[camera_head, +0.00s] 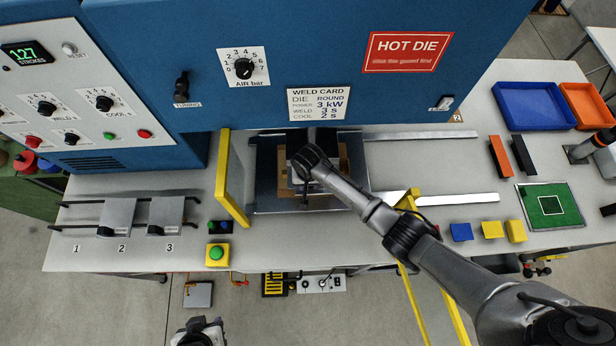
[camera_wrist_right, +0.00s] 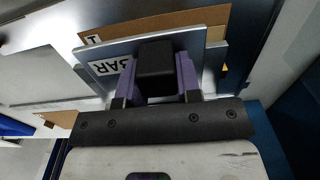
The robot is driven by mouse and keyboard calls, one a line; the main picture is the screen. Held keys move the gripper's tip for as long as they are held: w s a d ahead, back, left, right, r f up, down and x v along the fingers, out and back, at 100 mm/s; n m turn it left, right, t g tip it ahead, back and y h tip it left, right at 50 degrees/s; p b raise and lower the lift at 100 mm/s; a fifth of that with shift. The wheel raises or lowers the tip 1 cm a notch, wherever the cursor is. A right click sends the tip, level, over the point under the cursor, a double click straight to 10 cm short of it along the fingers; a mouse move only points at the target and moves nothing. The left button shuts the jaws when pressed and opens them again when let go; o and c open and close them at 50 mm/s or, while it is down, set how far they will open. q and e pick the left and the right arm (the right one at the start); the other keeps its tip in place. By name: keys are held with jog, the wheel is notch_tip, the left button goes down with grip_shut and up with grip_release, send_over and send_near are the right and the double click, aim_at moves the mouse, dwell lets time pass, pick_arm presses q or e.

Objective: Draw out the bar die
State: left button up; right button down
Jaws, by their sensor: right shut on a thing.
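The bar die (camera_wrist_right: 105,65) is a grey metal plate lettered BAR with a black block handle (camera_wrist_right: 155,65), seen in the right wrist view. My right gripper (camera_wrist_right: 157,80) is shut on that handle, a purple finger on each side. In the head view my right arm reaches in from the right to the press opening, and its wrist hides the gripper and most of the die. A tan board (camera_head: 284,183) shows around the wrist on the dark press bed (camera_head: 266,190). My left gripper (camera_head: 199,334) is at the bottom edge, away from the table; its fingers are unclear.
Yellow guard panels stand left (camera_head: 234,180) and right (camera_head: 408,205) of the opening. A rack (camera_head: 75,222) at left has bare slot 1 and grey plates at 2 (camera_head: 117,215) and 3 (camera_head: 165,214). A green button box (camera_head: 216,254) stands at the front edge. The weld card (camera_head: 318,103) reads DIE ROUND.

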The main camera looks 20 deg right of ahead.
jog(key=shift+s+a, duration=0.25)
jog(key=shift+s, duration=0.45)
jog(key=s+a, duration=0.4)
jog(key=s, duration=0.8)
dwell(1.3)
jog(key=shift+a+r, duration=0.1)
